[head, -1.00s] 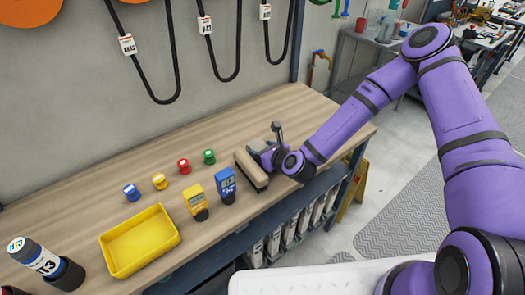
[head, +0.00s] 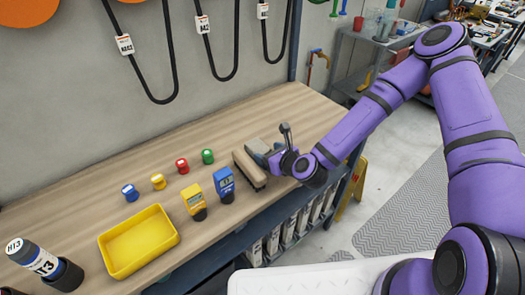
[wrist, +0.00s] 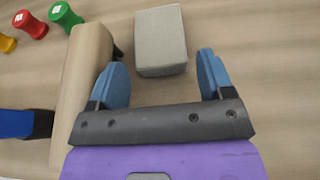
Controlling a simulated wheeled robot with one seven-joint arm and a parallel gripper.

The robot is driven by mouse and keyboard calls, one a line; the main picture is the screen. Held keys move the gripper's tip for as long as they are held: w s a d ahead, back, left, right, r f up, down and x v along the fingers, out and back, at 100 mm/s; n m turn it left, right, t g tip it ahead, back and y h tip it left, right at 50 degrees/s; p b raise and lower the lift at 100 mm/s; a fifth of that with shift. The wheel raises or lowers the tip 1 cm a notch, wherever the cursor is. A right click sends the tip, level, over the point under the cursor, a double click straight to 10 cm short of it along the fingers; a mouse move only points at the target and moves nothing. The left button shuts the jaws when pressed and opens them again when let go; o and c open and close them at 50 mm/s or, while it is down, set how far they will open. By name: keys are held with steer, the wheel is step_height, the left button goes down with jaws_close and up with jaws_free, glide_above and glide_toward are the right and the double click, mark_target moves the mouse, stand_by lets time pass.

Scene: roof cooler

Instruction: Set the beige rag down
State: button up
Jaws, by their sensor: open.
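The beige rag (wrist: 161,42) is a folded grey-beige block lying flat on the wooden workbench (head: 120,175). In the wrist view it sits just beyond my open gripper (wrist: 161,82), whose blue fingers are spread wide with bare wood between them. The fingers do not touch the rag. My gripper is low over the bench, to the right of the rag.
The brush lies close along the left finger in the wrist view. Blue (head: 224,184) and yellow (head: 195,200) meters, a yellow tray (head: 138,241) and several small coloured weights stand further left. The bench's right end is clear.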

steer(key=v, duration=0.7)
steer(key=shift+s+d, duration=0.1)
